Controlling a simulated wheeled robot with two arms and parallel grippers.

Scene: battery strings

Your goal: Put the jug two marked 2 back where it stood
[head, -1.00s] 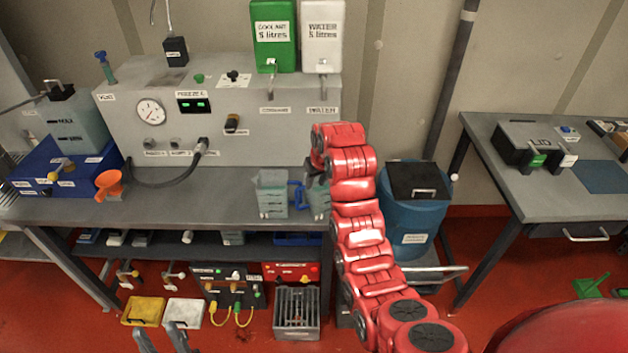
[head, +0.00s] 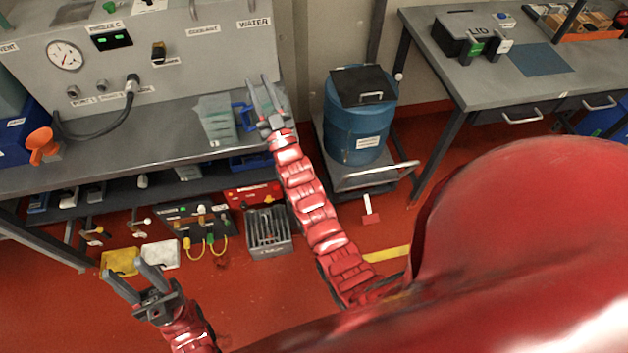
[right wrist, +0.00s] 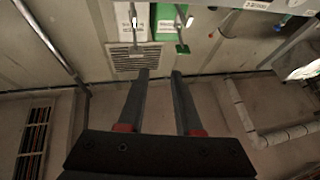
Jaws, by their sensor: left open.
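A translucent greenish jug (head: 217,120) stands on the grey bench near its right end, with a blue handle (head: 242,117) at its right side. I cannot read a number on it, nor tell whether a second jug overlaps it. My right gripper (head: 257,80) is just right of the handle, fingers pointing up. The right wrist view shows its fingers (right wrist: 160,73) apart with nothing between them. My left gripper (head: 122,267) is open and empty at the lower left, over the floor in front of the bench.
The grey bench (head: 120,145) carries a machine with a gauge (head: 64,55) and an orange funnel (head: 42,145). A blue drum (head: 357,120) on a trolley stands right of the bench. A second table (head: 500,85) is at the right.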

